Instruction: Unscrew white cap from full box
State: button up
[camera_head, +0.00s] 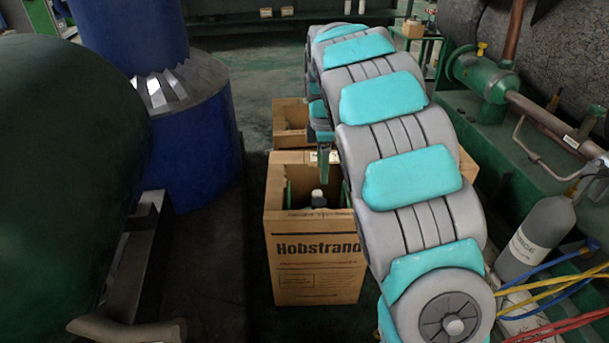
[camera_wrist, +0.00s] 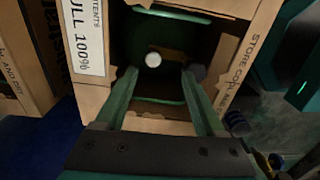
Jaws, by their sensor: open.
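The full box (camera_head: 312,270) is an open-topped cardboard carton marked "Hobstrand" on the floor. In the wrist view, its label (camera_wrist: 84,38) reads "ULL 100%", with the first letter cut off. The white cap (camera_head: 317,194) sits on a dark fitting inside the box. In the wrist view, the cap (camera_wrist: 152,59) shows as a small round white disc in the dark interior. My gripper (camera_wrist: 160,74) is open and empty, its two green fingers reaching over the box opening on either side below the cap. I cannot tell its exact height above the cap.
A second carton (camera_head: 288,122) stands behind. A blue cylinder (camera_head: 190,130) and a dark green tank (camera_head: 60,190) are at left. A grey bottle (camera_head: 537,235), coloured hoses (camera_head: 560,325) and green machinery (camera_head: 490,75) are at right. My arm hides the area right of the box.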

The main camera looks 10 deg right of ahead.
aim_at(317, 192)
jog(key=shift+w+a+f+n, duration=0.4)
jog(key=shift+w+a+f, duration=0.05)
jog(key=shift+w+f, duration=0.2)
jog(key=shift+f, duration=0.2)
jog(key=shift+f+b, duration=1.35)
jog(key=shift+f, duration=2.65)
jog(key=shift+f, duration=0.1)
grip_shut()
